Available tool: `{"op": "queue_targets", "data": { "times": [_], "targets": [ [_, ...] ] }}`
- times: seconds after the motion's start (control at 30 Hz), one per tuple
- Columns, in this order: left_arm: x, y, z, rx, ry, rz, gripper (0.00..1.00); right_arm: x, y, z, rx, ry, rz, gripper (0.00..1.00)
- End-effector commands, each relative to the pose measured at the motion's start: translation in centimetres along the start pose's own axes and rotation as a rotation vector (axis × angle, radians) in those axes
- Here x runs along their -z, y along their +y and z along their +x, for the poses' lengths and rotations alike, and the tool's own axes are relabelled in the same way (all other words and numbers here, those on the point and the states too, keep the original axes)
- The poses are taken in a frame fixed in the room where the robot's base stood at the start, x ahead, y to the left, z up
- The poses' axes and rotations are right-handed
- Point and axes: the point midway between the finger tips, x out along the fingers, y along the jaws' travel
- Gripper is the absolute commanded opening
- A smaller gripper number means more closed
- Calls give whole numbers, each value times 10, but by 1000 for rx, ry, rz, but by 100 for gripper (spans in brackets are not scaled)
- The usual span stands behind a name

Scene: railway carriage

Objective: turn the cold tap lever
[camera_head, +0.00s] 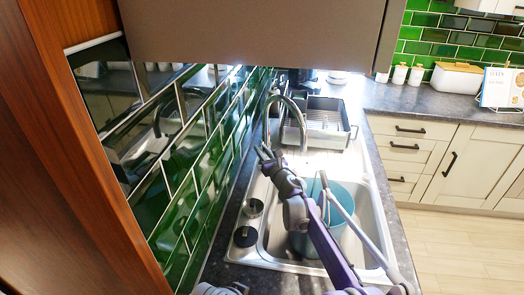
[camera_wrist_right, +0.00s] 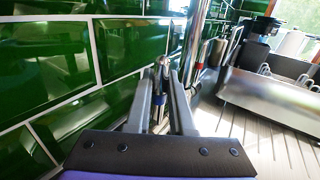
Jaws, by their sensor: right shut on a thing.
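The tap (camera_head: 268,112) is a tall curved metal spout at the tiled wall behind the sink. In the right wrist view the cold tap lever (camera_wrist_right: 161,78) is a slim metal stick with a rounded tip and a blue band. My right gripper (camera_head: 266,154) is at the tap's base; in its wrist view, the fingers (camera_wrist_right: 162,92) stand on either side of the lever, shut on it. The lever is hidden by my gripper in the head view. A second lever with a red band (camera_wrist_right: 201,54) stands beyond, by the spout. My left gripper's fingers do not show.
The steel sink (camera_head: 376,225) holds a blue-green bucket (camera_head: 350,192) under my right arm. A dish rack (camera_head: 345,140) stands on the drainboard behind. Green tiles (camera_head: 185,185) rise close on the left, and a cabinet (camera_head: 250,32) hangs above. Open floor (camera_head: 450,250) lies right.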

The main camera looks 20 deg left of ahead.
Motion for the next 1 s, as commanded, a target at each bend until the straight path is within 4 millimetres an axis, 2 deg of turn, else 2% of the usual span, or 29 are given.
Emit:
{"op": "queue_targets", "data": {
  "times": [0.8, 1.0],
  "targets": [
    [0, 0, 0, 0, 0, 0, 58, -1, 0, 0, 0, -1, 1, 0],
    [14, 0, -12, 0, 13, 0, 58, -3, -6, -2, 0, -48, 67, 0]
  ]
}}
